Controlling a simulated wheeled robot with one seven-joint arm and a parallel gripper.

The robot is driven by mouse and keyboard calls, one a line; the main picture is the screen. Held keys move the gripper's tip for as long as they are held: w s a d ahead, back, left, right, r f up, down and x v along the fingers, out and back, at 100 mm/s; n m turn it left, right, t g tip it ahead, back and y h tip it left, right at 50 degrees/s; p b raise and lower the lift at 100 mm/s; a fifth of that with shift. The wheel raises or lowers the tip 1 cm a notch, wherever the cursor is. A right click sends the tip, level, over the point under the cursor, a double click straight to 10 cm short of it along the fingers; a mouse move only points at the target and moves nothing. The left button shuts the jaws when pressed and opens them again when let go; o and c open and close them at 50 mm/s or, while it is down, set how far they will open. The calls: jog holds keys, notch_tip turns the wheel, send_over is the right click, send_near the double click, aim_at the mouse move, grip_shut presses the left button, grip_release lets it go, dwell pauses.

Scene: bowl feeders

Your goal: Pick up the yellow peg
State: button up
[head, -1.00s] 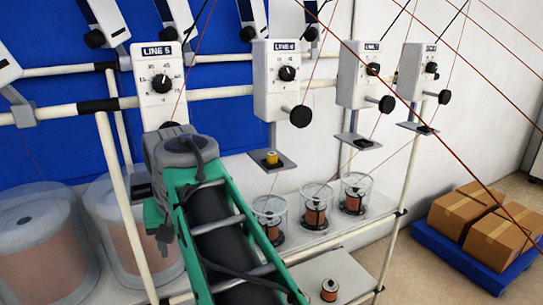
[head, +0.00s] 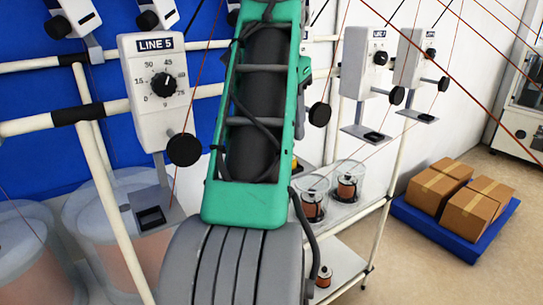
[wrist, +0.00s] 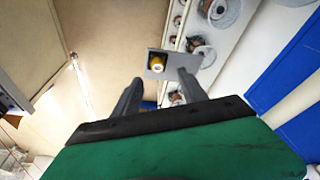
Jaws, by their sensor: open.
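The yellow peg (wrist: 158,64) stands on a small grey plate (wrist: 171,73) in the wrist view. My gripper (wrist: 160,77) is open and empty. Its two dark fingers point toward the plate, with the peg between their lines, just beyond the tips. I cannot tell exactly how far the peg is from the fingertips. In the head view my arm covers the gripper and nearly all of the peg and its plate.
The LINE 5 feeder box (head: 155,90) with a dial and a black knob (head: 184,150) stands left of my arm. More feeder boxes (head: 371,58) hang to the right. Clear jars with copper spools (head: 346,182) sit on a shelf below. Cardboard boxes (head: 438,190) lie on a blue pallet.

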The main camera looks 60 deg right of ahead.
jog(key=x, duration=0.5)
jog(key=b+x, duration=0.1)
jog(key=x, duration=0.1)
jog(key=shift+s+d+f, duration=0.25)
jog(key=shift+s, duration=0.1)
jog(key=shift+c, duration=0.3)
grip_shut()
